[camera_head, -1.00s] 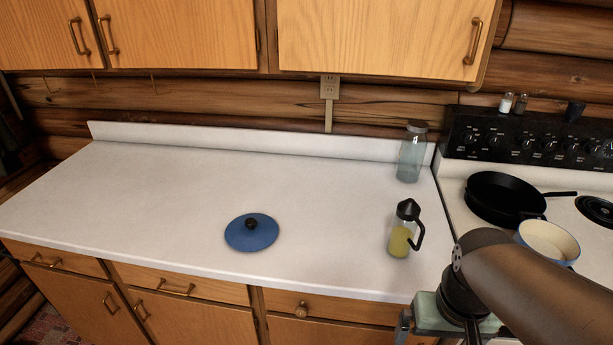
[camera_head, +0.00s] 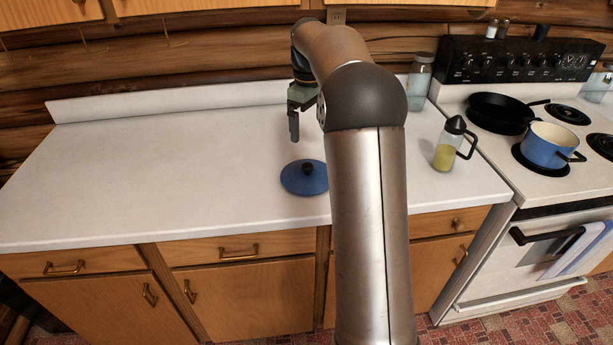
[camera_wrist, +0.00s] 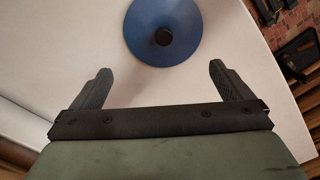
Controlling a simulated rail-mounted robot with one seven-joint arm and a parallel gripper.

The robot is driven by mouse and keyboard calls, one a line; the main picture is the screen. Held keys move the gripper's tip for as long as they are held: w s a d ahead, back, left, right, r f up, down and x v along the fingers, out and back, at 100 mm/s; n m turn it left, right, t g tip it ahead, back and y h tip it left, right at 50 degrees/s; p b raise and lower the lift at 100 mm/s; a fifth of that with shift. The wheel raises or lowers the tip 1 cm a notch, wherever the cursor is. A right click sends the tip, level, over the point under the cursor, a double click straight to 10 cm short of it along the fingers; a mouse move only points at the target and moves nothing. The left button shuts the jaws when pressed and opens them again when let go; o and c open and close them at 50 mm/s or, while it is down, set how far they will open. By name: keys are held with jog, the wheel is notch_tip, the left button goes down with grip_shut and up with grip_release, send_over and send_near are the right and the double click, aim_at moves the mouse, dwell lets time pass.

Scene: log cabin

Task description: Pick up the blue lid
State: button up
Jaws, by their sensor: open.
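The blue lid (camera_head: 303,178) is round with a black knob (camera_head: 308,168) and lies flat on the white counter, near its front edge. My arm hides part of its right side in the head view. My gripper (camera_head: 294,138) points down above the counter, behind the lid and apart from it. In the wrist view the lid (camera_wrist: 163,27) is at the top centre, cut by the frame edge, beyond the two fingertips. My gripper (camera_wrist: 161,83) shows there with its fingers wide apart and nothing between them.
A glass jug (camera_head: 446,150) with yellow content and a clear jar (camera_head: 420,82) stand on the right of the counter (camera_head: 150,170). The stove to the right holds a black pan (camera_head: 497,110) and a blue pot (camera_head: 548,146). The counter's left side is clear.

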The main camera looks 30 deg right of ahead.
send_over(308, 165)
jog(key=f, duration=0.8)
jog(key=shift+w+d+f+p, duration=0.15)
jog(key=shift+w+f+p, duration=0.15)
jog(key=shift+s+a+f+p, duration=0.15)
jog(key=shift+f+p, duration=0.15)
jog(key=shift+f, duration=1.1)
jog(key=shift+s+a+f+p, duration=0.15)
jog(key=shift+f+p, duration=0.1)
jog(key=shift+f, duration=1.1)
jog(key=c, duration=2.1)
